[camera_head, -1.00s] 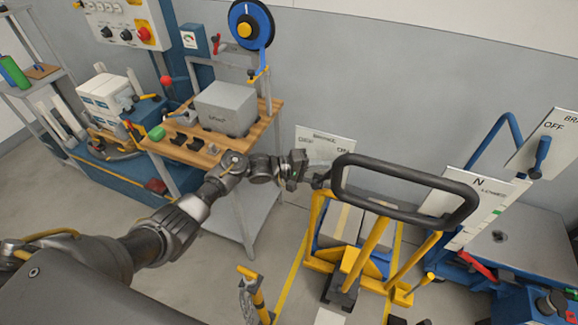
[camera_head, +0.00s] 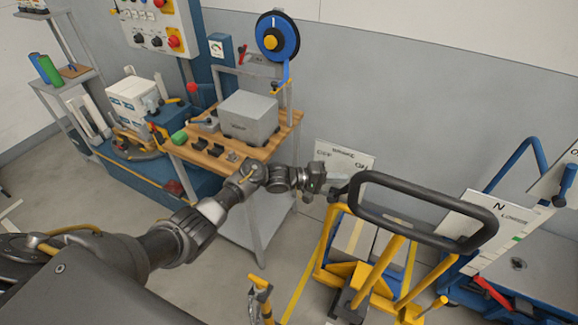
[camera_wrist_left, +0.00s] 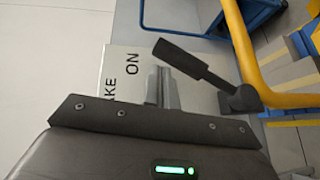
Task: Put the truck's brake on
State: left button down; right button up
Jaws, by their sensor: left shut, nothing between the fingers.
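The truck is yellow, with a black loop handle (camera_head: 425,212) and a yellow frame (camera_head: 378,265), standing right of centre in the head view. A brake board (camera_head: 343,162) marked OFF at left and ON at right is behind the handle's left end; the wrist view shows its "KE" and "ON" lettering (camera_wrist_left: 132,63). A dark brake lever (camera_wrist_left: 182,60) sticks out from a pivot by a yellow tube. Which mark it points to I cannot tell. My left gripper (camera_head: 318,180) is shut and empty beside the lever, left of the handle; its fingers (camera_wrist_left: 162,90) show below the lever.
A wooden-topped bench (camera_head: 215,150) with a grey box (camera_head: 249,117) stands behind my left arm. A yellow post (camera_head: 261,297) rises at front centre. A board marked N and LOWER (camera_head: 485,222) and a blue cart (camera_head: 545,285) stand at the right.

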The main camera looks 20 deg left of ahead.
pick_arm(q)
jog(key=s+a+r+b, duration=0.1)
jog(key=s+a+r, duration=0.3)
jog(key=a, duration=0.5)
jog(key=s+a+r, duration=0.5)
jog(key=a+r, duration=0.1)
jog(key=a, duration=0.3)
jog(key=shift+s+b, duration=0.25)
jog(key=shift+b, duration=0.15)
jog(key=shift+a, duration=0.1)
jog(key=shift+f, duration=0.1)
